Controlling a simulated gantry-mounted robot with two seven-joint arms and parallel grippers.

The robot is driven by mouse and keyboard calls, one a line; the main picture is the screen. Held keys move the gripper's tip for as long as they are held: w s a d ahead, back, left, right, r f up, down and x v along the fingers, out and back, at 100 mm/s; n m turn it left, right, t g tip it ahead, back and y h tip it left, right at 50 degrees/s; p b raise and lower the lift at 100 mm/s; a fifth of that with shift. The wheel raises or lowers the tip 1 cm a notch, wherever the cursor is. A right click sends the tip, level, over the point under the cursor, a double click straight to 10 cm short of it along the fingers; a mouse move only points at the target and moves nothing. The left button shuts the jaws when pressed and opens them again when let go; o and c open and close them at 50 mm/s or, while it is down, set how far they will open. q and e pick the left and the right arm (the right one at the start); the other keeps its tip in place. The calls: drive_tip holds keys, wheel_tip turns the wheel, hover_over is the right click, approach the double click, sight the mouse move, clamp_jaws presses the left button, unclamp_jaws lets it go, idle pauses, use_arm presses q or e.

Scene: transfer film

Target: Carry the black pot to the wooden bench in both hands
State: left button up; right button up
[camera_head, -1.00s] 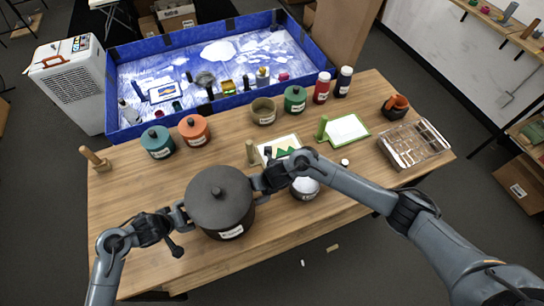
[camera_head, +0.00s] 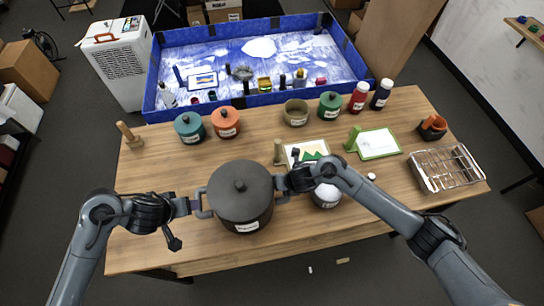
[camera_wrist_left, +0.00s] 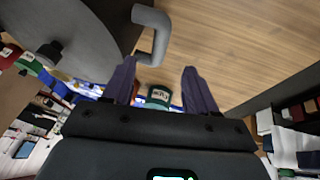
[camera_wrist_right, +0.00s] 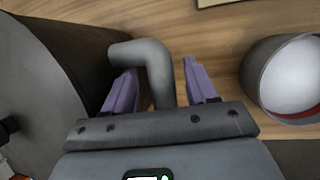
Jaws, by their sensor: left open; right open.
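The black pot (camera_head: 240,172), with a lid, round knob and white label, stands upright near the front edge of the wooden bench (camera_head: 165,175). My left gripper (camera_head: 194,206) is open at the pot's left handle (camera_head: 204,204). In the left wrist view, that handle (camera_wrist_left: 155,25) reaches down to just before the gap between my left fingertips (camera_wrist_left: 158,70). My right gripper (camera_head: 282,184) is open at the right handle. In the right wrist view, the right handle (camera_wrist_right: 155,65) lies between my two open fingers (camera_wrist_right: 160,75), nearer the pot-side one.
A dark container with white contents (camera_head: 326,197) stands close beside my right gripper; it also shows in the right wrist view (camera_wrist_right: 265,70). Behind stand a teal jar (camera_head: 189,128), an orange jar (camera_head: 226,122) and a blue-walled tray (camera_head: 205,108). A metal rack (camera_head: 455,168) is at right.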

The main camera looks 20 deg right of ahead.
drive_tip(key=shift+s+r, duration=0.2)
drive_tip(key=shift+r, duration=0.35)
use_arm(q)
drive_tip(key=shift+s+a+r, duration=0.1)
drive_tip(key=shift+s+r, duration=0.2)
drive_tip(key=shift+r, duration=0.2)
use_arm(e)
drive_tip(key=v, duration=1.1)
drive_tip(key=shift+f, duration=0.1)
